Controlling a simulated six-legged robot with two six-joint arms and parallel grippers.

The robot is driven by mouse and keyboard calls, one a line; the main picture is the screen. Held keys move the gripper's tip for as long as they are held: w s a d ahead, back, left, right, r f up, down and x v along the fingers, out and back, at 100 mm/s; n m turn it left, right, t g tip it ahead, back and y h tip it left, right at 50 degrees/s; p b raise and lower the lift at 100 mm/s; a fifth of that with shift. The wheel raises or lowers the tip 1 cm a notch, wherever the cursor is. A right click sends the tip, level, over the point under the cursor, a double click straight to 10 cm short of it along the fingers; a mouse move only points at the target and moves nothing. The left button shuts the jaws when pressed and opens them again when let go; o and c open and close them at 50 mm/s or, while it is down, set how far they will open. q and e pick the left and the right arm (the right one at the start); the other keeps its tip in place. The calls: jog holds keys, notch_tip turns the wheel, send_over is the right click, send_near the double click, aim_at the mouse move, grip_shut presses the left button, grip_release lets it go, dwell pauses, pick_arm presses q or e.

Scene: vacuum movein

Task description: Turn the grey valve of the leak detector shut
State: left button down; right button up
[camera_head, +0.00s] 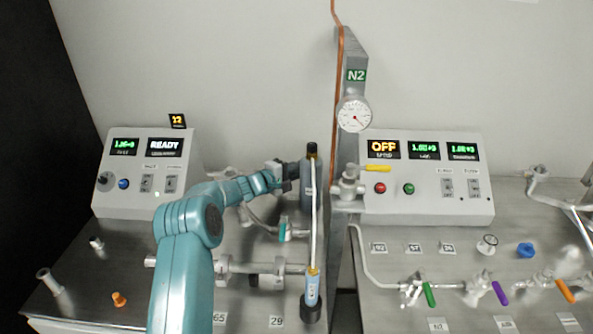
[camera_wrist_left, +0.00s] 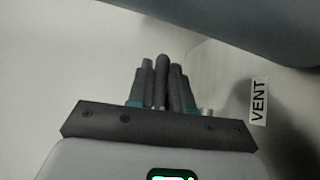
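The leak detector, a grey box (camera_head: 150,165) with a READY display, stands at the left on the steel bench. My left arm reaches up from the bottom, and its gripper (camera_head: 288,172) is beside the dark grey cylinder in the middle. In the left wrist view the gripper's fingers (camera_wrist_left: 162,85) are close together on both sides of a dark grey, round-ended bar (camera_wrist_left: 162,62), which looks like the grey valve handle. The valve's body is hidden by the gripper and arm. My right gripper is not in view.
A teal-handled valve (camera_head: 283,230) and pipework (camera_head: 265,268) lie below. A VENT label (camera_wrist_left: 258,101) is on the right. A second box (camera_head: 425,205) reads OFF.

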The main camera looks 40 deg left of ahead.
pick_arm(q)
jog(key=shift+s+f+m+h+b, duration=0.15)
jog(key=shift+m+h+b, duration=0.35)
jog(key=shift+b, duration=0.45)
jog(key=shift+s+d+m+h+b, duration=0.1)
jog(key=shift+d+m+h+b, duration=0.1)
jog(key=shift+m+h+b, duration=0.15)
jog(key=shift+r, duration=0.2)
jog(key=c, duration=1.1)
grip_release()
jog(key=shift+c, duration=0.2)
jog(key=b+v, duration=0.1)
jog(key=v, duration=0.7)
jog(key=b+v, duration=0.2)
jog(key=v, duration=0.6)
jog(key=shift+s+a+r, duration=0.15)
jog(key=shift+r, duration=0.1)
